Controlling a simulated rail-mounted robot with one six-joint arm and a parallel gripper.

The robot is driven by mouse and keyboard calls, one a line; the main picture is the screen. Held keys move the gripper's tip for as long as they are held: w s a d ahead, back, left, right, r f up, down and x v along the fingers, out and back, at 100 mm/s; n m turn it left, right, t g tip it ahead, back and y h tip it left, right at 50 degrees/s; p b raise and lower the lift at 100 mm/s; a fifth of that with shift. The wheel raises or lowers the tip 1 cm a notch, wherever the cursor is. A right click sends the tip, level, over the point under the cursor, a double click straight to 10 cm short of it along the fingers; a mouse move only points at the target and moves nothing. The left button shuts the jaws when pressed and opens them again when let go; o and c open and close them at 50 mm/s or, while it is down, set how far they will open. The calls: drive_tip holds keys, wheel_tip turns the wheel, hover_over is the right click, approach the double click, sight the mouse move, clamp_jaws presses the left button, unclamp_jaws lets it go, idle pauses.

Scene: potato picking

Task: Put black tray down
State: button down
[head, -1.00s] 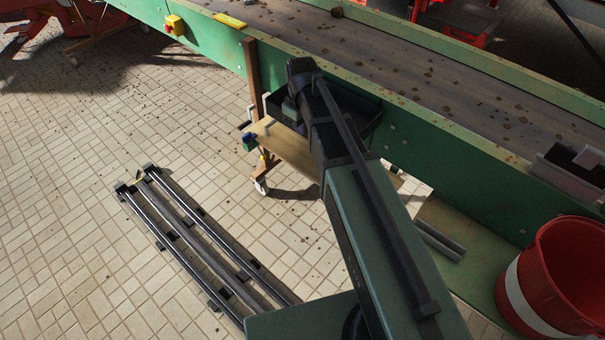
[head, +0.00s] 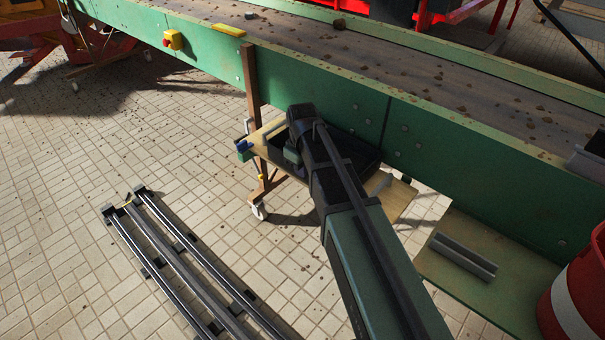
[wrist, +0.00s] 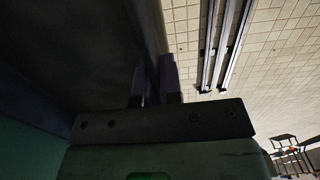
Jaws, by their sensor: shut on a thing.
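The black tray (head: 366,154) shows in the head view, partly hidden behind my arm. It is level, at or just above a wooden board (head: 397,199) beside the green conveyor side. I cannot tell whether it touches the board. In the wrist view the dark tray (wrist: 75,45) fills the upper left. My gripper (wrist: 155,78) is shut on the tray's wall, with one finger on each side of it. In the head view my arm hides the fingertips.
The green conveyor (head: 330,85) with potatoes on its belt runs just behind the tray. The board's cart has a caster (head: 258,211) on the tiled floor. A red and white bucket (head: 575,300) stands at right. Metal rails (head: 180,255) lie at lower left.

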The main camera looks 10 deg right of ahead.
drive_tip(key=shift+f, duration=0.15)
drive_tip(key=c, duration=1.3)
unclamp_jaws()
wheel_tip(320, 180, up, 13)
drive_tip(key=p, duration=1.2)
drive_tip(key=s+m, duration=0.6)
drive_tip(key=s, duration=1)
drive_tip(key=shift+s+f+m, duration=0.2)
drive_tip(key=shift+f+m, duration=0.1)
drive_tip(key=shift+m, duration=0.1)
